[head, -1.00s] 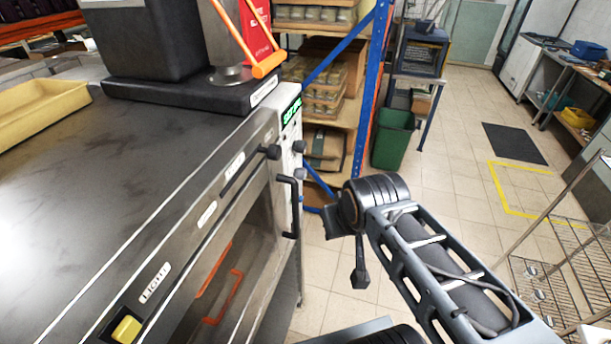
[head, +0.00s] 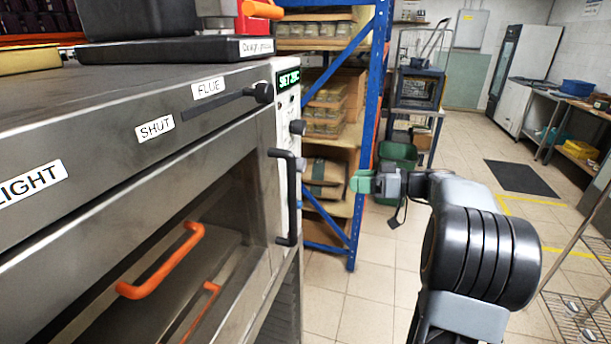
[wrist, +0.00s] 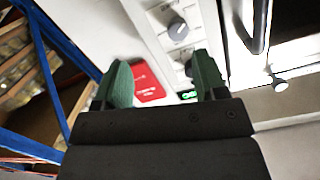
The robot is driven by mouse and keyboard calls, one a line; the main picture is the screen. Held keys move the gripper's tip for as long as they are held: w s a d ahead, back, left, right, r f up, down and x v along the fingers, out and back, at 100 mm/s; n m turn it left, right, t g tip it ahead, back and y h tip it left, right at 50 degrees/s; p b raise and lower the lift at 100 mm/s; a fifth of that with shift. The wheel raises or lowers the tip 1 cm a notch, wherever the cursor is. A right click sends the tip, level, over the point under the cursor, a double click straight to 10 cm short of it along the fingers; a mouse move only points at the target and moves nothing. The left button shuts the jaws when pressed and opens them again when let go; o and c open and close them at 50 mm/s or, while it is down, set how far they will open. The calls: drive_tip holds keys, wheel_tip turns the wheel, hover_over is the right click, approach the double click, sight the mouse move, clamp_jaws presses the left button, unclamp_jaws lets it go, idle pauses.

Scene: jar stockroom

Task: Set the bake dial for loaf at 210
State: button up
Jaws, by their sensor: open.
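The oven's narrow white control panel edge shows in the head view, with a lit green display (head: 288,78) that starts "SET 2"; the remaining characters are unclear. Below it a dark knob (head: 297,127) sticks out. In the wrist view, a round grey dial (wrist: 178,29) sits on the white panel, and a second dark knob is partly hidden by the right finger. I cannot tell which one is the bake dial. My gripper (head: 362,183) has green fingertips, is open and empty, and is right of the panel, apart from it. In the wrist view my gripper (wrist: 163,80) faces the panel.
The oven door's black handle (head: 289,197) juts out beside the panel. A black rod (head: 225,103) runs along the FLUE and SHUT labels. A blue-framed shelf (head: 368,120) stands behind. A red card (wrist: 148,84) is near the display.

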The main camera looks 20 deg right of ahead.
sight(305, 165)
drive_tip(key=w+a+r+n+p, duration=0.1)
drive_tip(key=w+a, duration=0.1)
drive_tip(key=a, duration=0.2)
drive_tip(key=w+a+r+n+y+p, duration=0.1)
drive_tip(key=w+a+n, duration=0.1)
drive_tip(key=a, duration=0.2)
drive_tip(key=w+a+r+n+p, duration=0.1)
drive_tip(key=w+a+n, duration=0.1)
drive_tip(key=a, duration=0.2)
drive_tip(key=shift+w+a+y, duration=0.25)
drive_tip(key=shift+y, duration=0.05)
drive_tip(key=shift+f, duration=0.1)
drive_tip(key=c, duration=0.9)
